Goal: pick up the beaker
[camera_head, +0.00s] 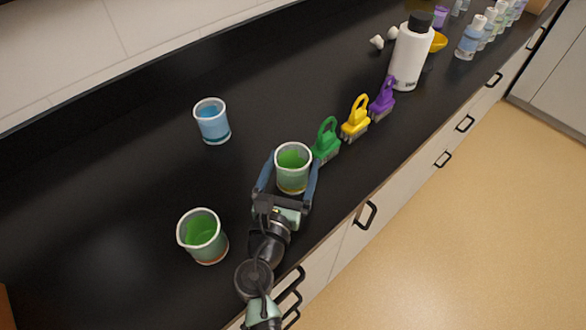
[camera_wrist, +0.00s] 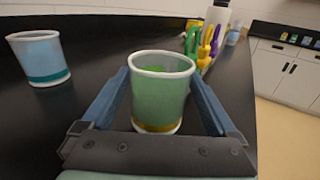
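A beaker of green liquid (camera_head: 293,176) stands upright between the two fingers of my gripper (camera_head: 291,170). In the wrist view the same beaker (camera_wrist: 160,105) is in the centre, with an orange-brown band near its base. My gripper (camera_wrist: 160,82) is open, one blue finger on each side of the beaker. A narrow gap shows between fingers and glass in the head view; contact is not clear. A second beaker of green liquid (camera_head: 204,240) stands at the lower left. A beaker of blue liquid (camera_head: 212,124) stands farther back, and it shows at the left in the wrist view (camera_wrist: 40,60).
A white bottle (camera_head: 410,55) and several small bottles (camera_head: 470,38) stand beyond. The black counter (camera_head: 120,140) is clear at the left; its front edge is close.

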